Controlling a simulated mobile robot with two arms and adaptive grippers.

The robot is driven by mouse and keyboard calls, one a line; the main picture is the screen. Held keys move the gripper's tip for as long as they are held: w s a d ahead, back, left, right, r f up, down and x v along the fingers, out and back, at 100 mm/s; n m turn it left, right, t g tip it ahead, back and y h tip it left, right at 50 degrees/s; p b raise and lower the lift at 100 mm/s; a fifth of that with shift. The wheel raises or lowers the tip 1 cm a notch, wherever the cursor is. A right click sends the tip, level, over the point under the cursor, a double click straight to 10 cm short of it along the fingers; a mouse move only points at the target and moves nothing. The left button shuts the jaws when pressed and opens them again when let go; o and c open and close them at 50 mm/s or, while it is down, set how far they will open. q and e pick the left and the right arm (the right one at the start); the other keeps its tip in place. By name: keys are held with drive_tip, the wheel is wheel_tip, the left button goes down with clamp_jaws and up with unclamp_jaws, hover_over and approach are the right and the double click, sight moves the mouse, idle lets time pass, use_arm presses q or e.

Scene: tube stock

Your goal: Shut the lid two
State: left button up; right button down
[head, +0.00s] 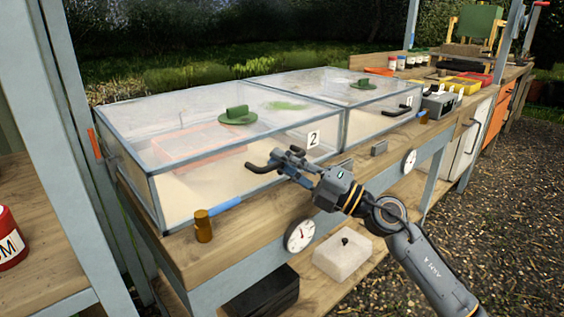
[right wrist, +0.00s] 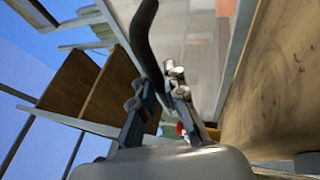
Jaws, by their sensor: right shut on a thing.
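The cold frame marked 2 is a clear glazed box with grey edges. Its lid two (head: 190,112) lies over the box, and I see no clear gap along its front edge. A dark curved handle (head: 258,168) is on the front, below the number 2 plate (head: 313,139). My right gripper (head: 289,164) is shut on this handle. In the right wrist view the dark handle (right wrist: 144,35) runs down between the fingers of my right gripper (right wrist: 158,88), which hide part of it. My left gripper is not in view.
The neighbouring frame marked 1 has its own lid (head: 345,85) and handle (head: 398,111). A wooden peg (head: 203,226) and a blue bar (head: 227,206) are at the bench front. A round gauge (head: 300,236) hangs below. Gravel lies free at right.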

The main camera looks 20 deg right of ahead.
drive_tip(key=c, duration=1.7)
unclamp_jaws()
drive_tip(key=shift+s+a+f, duration=0.1)
drive_tip(key=shift+a+f, duration=0.05)
drive_tip(key=shift+f, duration=0.6)
drive_tip(key=shift+o, duration=0.2)
drive_tip(key=shift+r, duration=0.1)
drive_tip(key=shift+r, duration=0.1)
drive_tip(key=v, duration=1.2)
drive_tip(key=shift+r, duration=0.2)
